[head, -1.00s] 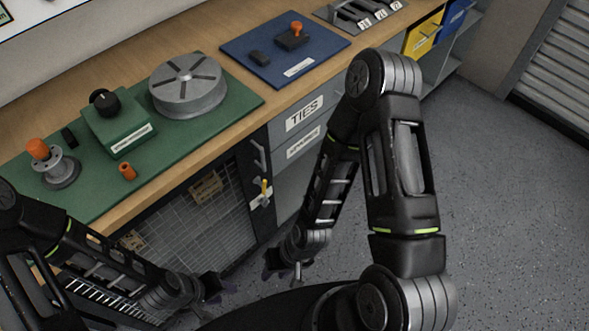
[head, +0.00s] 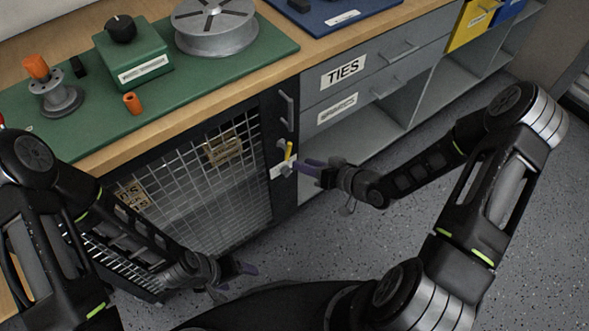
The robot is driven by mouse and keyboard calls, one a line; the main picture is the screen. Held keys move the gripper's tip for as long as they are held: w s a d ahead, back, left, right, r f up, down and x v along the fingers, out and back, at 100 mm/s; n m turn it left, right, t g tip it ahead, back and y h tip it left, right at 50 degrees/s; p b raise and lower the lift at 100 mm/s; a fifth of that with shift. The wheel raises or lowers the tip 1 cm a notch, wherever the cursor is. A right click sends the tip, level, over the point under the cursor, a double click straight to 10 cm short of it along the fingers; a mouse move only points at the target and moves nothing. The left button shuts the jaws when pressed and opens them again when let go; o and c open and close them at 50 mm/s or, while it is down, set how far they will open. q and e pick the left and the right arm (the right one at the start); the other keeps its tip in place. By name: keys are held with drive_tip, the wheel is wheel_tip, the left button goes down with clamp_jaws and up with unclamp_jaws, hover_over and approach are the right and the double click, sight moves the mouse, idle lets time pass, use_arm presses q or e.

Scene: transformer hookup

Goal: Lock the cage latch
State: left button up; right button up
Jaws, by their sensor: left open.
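The cage latch (head: 289,151) is a small yellow lever on a pale plate at the right edge of the mesh cage door (head: 190,185). The lever stands nearly upright and the door looks closed. My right gripper (head: 303,167) has purple fingers pointing left, with their tips just right of the latch, at or very near it. Whether they touch it or are parted I cannot tell. My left gripper (head: 247,278) is open and empty, low in front of the cage, away from the latch.
A vertical door handle (head: 286,110) sits above the latch. Grey drawers (head: 385,68), one labelled TIES, and open shelves (head: 440,105) stand to the right. A green mat (head: 195,85) with a reel (head: 215,30) lies on the bench. The floor (head: 420,185) is clear.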

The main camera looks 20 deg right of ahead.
use_arm(q)
wheel_tip(320, 180, down, 6)
drive_tip(key=b, duration=0.4)
drive_tip(key=shift+f, duration=0.15)
use_arm(e)
drive_tip(key=s+d+r+n+y, duration=0.3)
drive_tip(key=r+n+y, duration=0.3)
drive_tip(key=n+y, duration=0.1)
drive_tip(key=shift+s+n+y, duration=0.2)
drive_tip(key=shift+n+y, duration=0.1)
drive_tip(key=shift+n, duration=0.6)
drive_tip(key=shift+f, duration=0.1)
use_arm(q)
drive_tip(key=shift+f+b, duration=0.55)
drive_tip(key=shift+b, duration=0.15)
use_arm(e)
drive_tip(key=x, duration=0.7)
drive_tip(key=shift+w+a, duration=0.25)
drive_tip(key=shift+a, duration=0.05)
drive_tip(key=shift+c, duration=0.2)
drive_tip(key=shift+f, duration=0.1)
clamp_jaws()
